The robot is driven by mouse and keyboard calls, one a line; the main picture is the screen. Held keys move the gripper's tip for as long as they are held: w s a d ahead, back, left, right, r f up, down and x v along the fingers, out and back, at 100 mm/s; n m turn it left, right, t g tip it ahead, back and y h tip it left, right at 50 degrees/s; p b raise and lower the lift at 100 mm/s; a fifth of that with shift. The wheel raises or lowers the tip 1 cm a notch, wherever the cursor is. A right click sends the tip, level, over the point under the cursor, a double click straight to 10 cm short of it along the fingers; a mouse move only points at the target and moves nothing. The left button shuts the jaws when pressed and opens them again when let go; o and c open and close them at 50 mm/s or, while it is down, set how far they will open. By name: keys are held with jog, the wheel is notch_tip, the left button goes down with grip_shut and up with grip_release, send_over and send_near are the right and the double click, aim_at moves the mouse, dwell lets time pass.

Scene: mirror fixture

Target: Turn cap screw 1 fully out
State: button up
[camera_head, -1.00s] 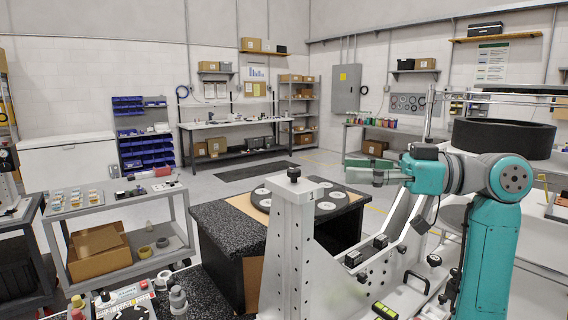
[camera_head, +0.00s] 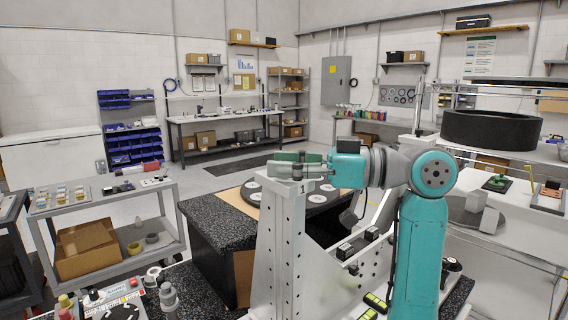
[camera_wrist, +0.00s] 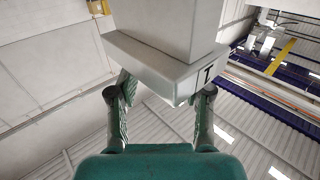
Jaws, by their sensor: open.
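Cap screw 1 is not clearly seen; my gripper hides the top of the post in the head view. The pale grey fixture post (camera_head: 287,235) stands upright, with the mark "1" near its top. My gripper (camera_head: 283,165) reaches in from the right, level with the post's top and overlapping it in this view. In the wrist view the fixture (camera_wrist: 160,55) fills the upper middle, and its marked face shows at the right. My gripper (camera_wrist: 162,100) is open there, its two fingers apart at either side of the block's near edge. I cannot tell whether they touch anything.
A black speckled bench (camera_head: 215,225) with a round dark plate (camera_head: 273,203) stands behind the post. A grey cart (camera_head: 95,200) with small parts is at left. A large black ring (camera_head: 490,130) is at right. Bottles and tools crowd the bottom left.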

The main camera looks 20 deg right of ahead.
jog(key=shift+a, duration=0.2)
jog(key=shift+c, duration=0.2)
grip_shut()
jog(key=shift+n+g+y, duration=0.6)
jog(key=shift+n+g, duration=0.2)
jog(key=shift+g, duration=0.3)
jog(key=shift+o, duration=0.2)
grip_release()
